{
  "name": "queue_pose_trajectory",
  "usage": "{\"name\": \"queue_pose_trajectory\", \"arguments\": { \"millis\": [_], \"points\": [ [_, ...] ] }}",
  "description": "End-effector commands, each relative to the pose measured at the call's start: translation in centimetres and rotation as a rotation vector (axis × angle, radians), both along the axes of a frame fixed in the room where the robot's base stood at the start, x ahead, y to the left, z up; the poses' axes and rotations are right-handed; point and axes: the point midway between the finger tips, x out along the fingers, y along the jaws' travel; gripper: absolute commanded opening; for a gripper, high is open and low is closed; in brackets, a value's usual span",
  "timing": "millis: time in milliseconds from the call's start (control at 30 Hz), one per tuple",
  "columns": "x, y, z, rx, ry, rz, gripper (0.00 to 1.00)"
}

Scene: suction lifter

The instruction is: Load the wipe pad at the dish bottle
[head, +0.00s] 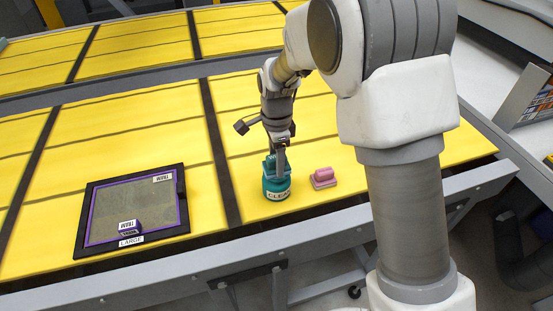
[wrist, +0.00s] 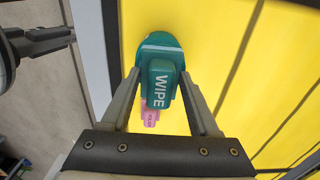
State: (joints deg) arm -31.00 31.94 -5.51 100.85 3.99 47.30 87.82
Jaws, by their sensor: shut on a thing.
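The teal wipe pad (wrist: 160,88), its handle marked WIPE, is between the two fingers of my gripper (wrist: 162,100) in the wrist view. My gripper (head: 281,152) is shut on it and points down. In the head view the dish bottle (head: 276,186) is a short teal container with a white label reading CLEAN, standing upright on the yellow surface. The pad (head: 269,163) shows at the bottle's top, under my fingers. Whether it touches the bottle is unclear, as the colours merge and my fingers cover part of it.
A pink pad (head: 323,178) lies just right of the bottle; it also shows in the wrist view (wrist: 150,118). A black-framed panel (head: 86,217) with a purple border, TRIM tags and a LARGE label lies at left. A grey rail (head: 330,224) runs along the near edge. Yellow surface between is clear.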

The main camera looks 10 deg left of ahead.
Motion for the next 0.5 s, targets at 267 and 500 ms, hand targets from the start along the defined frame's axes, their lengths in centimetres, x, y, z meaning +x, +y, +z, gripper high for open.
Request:
{"name": "queue_pose_trajectory", "arguments": {
  "millis": [267,500],
  "points": [
    [-0.1,0.0,0.1,-0.002,0.004,0.000,0.17],
    [0.0,0.0,2.1,0.000,0.001,0.000,0.17]
  ]
}}
